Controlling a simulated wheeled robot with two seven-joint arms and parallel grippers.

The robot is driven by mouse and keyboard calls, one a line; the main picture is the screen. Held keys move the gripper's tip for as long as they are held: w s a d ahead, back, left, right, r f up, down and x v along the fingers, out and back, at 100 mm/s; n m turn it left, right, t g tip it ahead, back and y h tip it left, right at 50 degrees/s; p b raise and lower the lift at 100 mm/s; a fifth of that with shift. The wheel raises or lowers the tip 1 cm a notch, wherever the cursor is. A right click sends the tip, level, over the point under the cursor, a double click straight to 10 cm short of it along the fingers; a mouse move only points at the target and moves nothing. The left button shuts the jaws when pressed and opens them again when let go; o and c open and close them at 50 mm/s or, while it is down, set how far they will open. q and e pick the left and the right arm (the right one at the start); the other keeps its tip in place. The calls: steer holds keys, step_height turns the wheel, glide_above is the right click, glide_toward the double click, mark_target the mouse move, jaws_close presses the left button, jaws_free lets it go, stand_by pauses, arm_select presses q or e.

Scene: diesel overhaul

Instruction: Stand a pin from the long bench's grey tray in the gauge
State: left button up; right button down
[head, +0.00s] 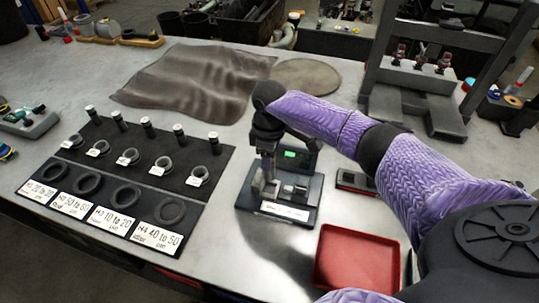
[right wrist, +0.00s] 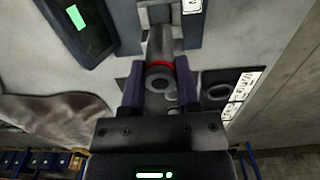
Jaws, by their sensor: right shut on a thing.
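The gauge (head: 275,212) stands on the bench with a dark base and a green-lit display (head: 290,154); the display also shows in the right wrist view (right wrist: 75,17). My right gripper (head: 266,160) is at the gauge, pointing down. In the right wrist view it is shut on a grey pin (right wrist: 158,48) with a red band and a hollow round end. The pin's far end is by a pale block of the gauge (right wrist: 158,12); I cannot tell whether it touches. My left gripper is not in view. I cannot make out the grey tray with certainty.
A black board (head: 135,188) with standing pins, rings and labels lies left of the gauge. A red tray (head: 357,258) is at the front right. A crumpled brown cloth (head: 195,82) and a round mat (head: 306,76) lie behind. A grey press frame (head: 428,75) stands at the back right.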

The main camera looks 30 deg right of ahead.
steer(key=shift+f, duration=0.25)
steer(key=shift+f, duration=0.1)
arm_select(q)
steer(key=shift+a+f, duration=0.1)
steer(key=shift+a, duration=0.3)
arm_select(e)
steer(key=shift+f, duration=0.25)
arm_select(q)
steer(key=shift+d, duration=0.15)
arm_select(e)
steer(key=shift+f, duration=0.2)
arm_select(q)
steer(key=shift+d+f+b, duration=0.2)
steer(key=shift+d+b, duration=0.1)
arm_select(e)
steer(key=shift+f, duration=0.4)
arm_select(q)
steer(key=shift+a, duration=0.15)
arm_select(e)
steer(key=shift+f, duration=0.15)
steer(key=shift+f, duration=0.4)
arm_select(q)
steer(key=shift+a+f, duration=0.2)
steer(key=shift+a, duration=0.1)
